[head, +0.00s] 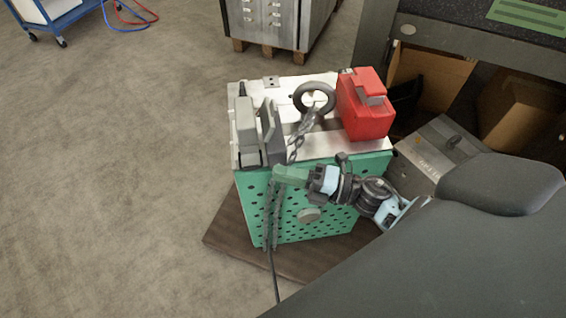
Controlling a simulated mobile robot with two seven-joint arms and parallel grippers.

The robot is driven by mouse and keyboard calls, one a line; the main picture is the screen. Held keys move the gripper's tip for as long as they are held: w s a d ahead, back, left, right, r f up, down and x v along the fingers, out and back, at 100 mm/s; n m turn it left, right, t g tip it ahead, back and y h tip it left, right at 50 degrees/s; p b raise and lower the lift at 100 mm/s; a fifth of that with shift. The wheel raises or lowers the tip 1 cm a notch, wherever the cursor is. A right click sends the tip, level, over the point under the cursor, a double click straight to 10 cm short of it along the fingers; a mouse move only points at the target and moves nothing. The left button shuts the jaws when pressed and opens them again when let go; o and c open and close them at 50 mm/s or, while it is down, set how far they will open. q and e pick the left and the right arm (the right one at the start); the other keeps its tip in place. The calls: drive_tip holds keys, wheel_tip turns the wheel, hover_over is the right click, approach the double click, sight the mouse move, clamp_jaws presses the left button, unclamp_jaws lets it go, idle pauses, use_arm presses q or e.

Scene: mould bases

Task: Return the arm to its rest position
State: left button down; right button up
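My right arm comes in from the right, low in front of a green perforated cabinet (335,215). My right gripper (312,180) points left, with its tip at a small green block (290,176) near the cabinet's upper front edge. I cannot tell whether the gripper holds this block or only overlaps it in the view. The fingers are too small and too hidden to show whether they are open or shut. My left gripper and arm are not in view.
On the cabinet's pale top stand a red box (365,103), a dark ring (314,98) with a chain (301,135), and grey blocks (246,128). A grey metal box (428,158) is right of the cabinet. The floor (110,190) to the left is clear.

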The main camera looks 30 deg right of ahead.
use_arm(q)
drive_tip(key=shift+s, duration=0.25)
